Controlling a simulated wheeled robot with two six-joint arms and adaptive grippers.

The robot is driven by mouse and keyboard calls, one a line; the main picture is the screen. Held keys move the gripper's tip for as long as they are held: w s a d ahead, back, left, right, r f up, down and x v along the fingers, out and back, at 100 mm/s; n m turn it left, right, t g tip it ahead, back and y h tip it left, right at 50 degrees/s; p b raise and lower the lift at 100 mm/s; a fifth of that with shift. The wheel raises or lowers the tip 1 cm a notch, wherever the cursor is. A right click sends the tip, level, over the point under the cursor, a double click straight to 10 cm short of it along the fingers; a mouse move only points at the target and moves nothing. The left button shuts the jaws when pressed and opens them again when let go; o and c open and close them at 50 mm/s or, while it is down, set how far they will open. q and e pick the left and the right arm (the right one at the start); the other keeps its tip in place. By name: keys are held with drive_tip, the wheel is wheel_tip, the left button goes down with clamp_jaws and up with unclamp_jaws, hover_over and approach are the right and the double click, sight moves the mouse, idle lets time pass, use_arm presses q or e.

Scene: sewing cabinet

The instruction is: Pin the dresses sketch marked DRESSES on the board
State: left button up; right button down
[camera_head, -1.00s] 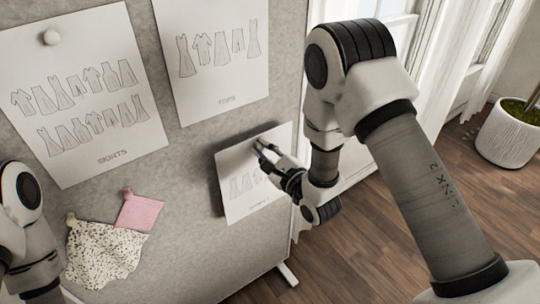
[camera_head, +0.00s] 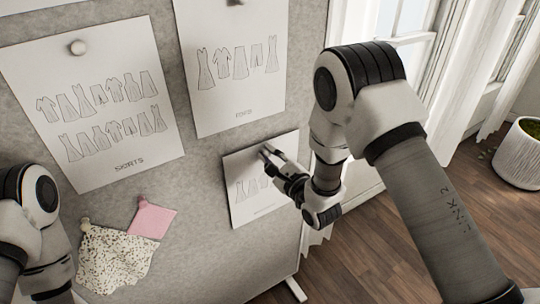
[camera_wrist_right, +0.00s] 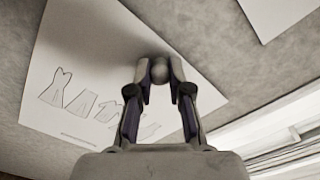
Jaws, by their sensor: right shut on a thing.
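A small white sketch sheet (camera_head: 248,207) with garment outlines is at the lower right of the grey board (camera_head: 190,260), lying close against it. Its printed caption is too small to read. It also shows in the right wrist view (camera_wrist_right: 60,55), with a dress and other garments drawn on it. My right gripper (camera_head: 266,152) is at the sheet's upper right part. In the right wrist view its fingers are shut on a round grey pin (camera_wrist_right: 160,70) in front of the sheet's edge area. Whether the pin's point is in the board is hidden. My left gripper is out of view.
A sheet marked SKIRTS (camera_head: 100,165) with a round pin (camera_head: 78,47) hangs at left. Another sheet (camera_head: 232,95) hangs above the small one. Pink cloth (camera_head: 152,219) and speckled cloth (camera_head: 115,262) are pinned lower left. A window and potted plant (camera_head: 520,155) are at right.

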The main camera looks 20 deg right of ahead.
drive_tip(key=shift+w+a, duration=0.1)
drive_tip(key=shift+w, duration=0.25)
idle(0.3)
drive_tip(key=c, duration=1)
unclamp_jaws()
drive_tip(key=v, duration=1.2)
drive_tip(key=s+d+f+n+g+h, duration=0.1)
drive_tip(key=s+f+n+g+h, duration=0.25)
drive_tip(key=f, duration=0.65)
drive_tip(key=s+d+f+n+g+y, duration=0.1)
drive_tip(key=s+f+n+g, duration=0.1)
drive_tip(key=s+f+g, duration=0.6)
drive_tip(key=s+d+f+n+g+h, duration=0.1)
drive_tip(key=s+f+n+g, duration=0.2)
drive_tip(key=s+n, duration=0.5)
drive_tip(key=s+d+f+n+g+h, duration=0.1)
drive_tip(key=s+d+f+n+g, duration=0.1)
drive_tip(key=s+f+n, duration=0.4)
drive_tip(key=s+n+g, duration=0.1)
drive_tip(key=s+n, duration=0.1)
drive_tip(key=n, duration=0.2)
drive_tip(key=shift+f, duration=0.3)
